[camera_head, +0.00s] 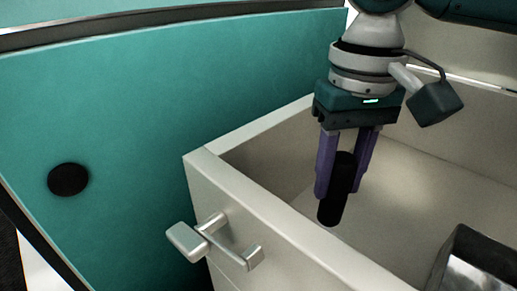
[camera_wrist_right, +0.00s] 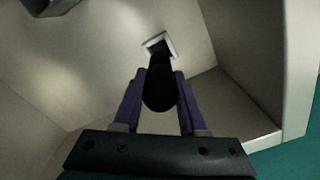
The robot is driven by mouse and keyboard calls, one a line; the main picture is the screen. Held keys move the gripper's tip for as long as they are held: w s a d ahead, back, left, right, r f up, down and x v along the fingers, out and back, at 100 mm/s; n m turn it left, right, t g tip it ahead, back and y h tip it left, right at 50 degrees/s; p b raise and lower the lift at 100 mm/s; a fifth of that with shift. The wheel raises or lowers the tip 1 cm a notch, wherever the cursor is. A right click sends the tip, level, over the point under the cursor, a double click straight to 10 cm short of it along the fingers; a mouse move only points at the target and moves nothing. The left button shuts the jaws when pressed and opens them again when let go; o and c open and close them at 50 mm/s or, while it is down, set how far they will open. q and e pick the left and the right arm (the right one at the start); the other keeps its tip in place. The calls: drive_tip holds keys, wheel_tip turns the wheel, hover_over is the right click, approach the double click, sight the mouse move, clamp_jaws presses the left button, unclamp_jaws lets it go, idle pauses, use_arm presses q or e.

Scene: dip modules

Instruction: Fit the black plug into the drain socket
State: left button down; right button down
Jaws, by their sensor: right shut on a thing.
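The black plug (camera_head: 335,205) is a dark cylinder, held slightly tilted inside the pale open box in the head view. My right gripper (camera_head: 341,178) is shut on it, with purple fingers on either side. In the right wrist view the plug (camera_wrist_right: 160,88) sits between the fingers of the gripper (camera_wrist_right: 162,78) and points away from the camera. A square pale-rimmed opening (camera_wrist_right: 150,42), which looks like the drain socket, shows just beyond the plug's far end. The plug partly covers it; I cannot tell whether they touch. The socket is not visible in the head view. My left gripper is out of view.
The box's pale wall (camera_head: 290,232) stands close on the near side of my right gripper. A metal handle (camera_head: 215,240) sticks out from its outer face. A dark shiny block (camera_head: 475,265) is at lower right. A teal surface (camera_head: 130,110) with a black disc (camera_head: 68,180) lies left.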

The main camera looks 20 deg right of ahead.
sight(328, 218)
wheel_tip(328, 218, down, 4)
drive_tip(key=shift+r+b, duration=0.15)
drive_tip(key=shift+b, duration=0.15)
wheel_tip(328, 218, down, 4)
drive_tip(key=shift+f+b, duration=0.15)
drive_tip(key=shift+b, duration=0.55)
drive_tip(key=shift+c, duration=2.3)
unclamp_jaws()
drive_tip(key=shift+f, duration=0.1)
